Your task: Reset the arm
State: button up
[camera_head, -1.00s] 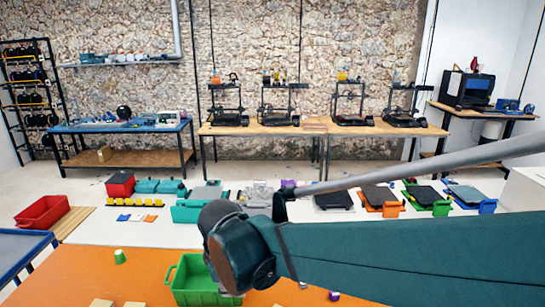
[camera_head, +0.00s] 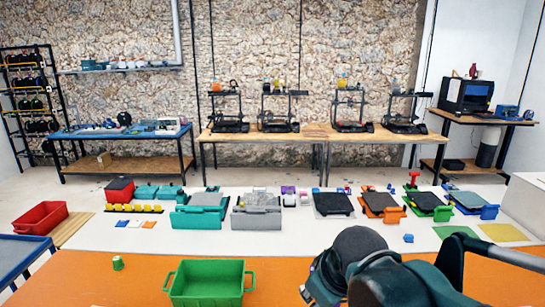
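My arm (camera_head: 400,283) fills the lower right of the head view, its dark rounded joint in front of the orange table's right half. A smaller dark, detailed part at its lower left (camera_head: 322,281) may be my gripper; its fingers cannot be made out. Whether it is open, shut or holding anything is hidden. A grey rod of my arm (camera_head: 500,254) runs off to the right edge.
The orange table (camera_head: 130,290) holds a green bin (camera_head: 207,283) and a small green cup (camera_head: 118,263). Behind, a white surface (camera_head: 290,228) carries coloured trays and a teal box (camera_head: 200,216). A red bin (camera_head: 40,217) stands left. Printers (camera_head: 228,112) line the back bench.

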jog(key=s+d+f+m+t, duration=0.1)
jog(key=s+d+m, duration=0.5)
jog(key=d, duration=0.4)
jog(key=shift+s+d+f+m+t+h+b, duration=0.3)
jog(key=shift+f+m+b, duration=0.1)
jog(key=shift+m, duration=0.3)
dwell(0.4)
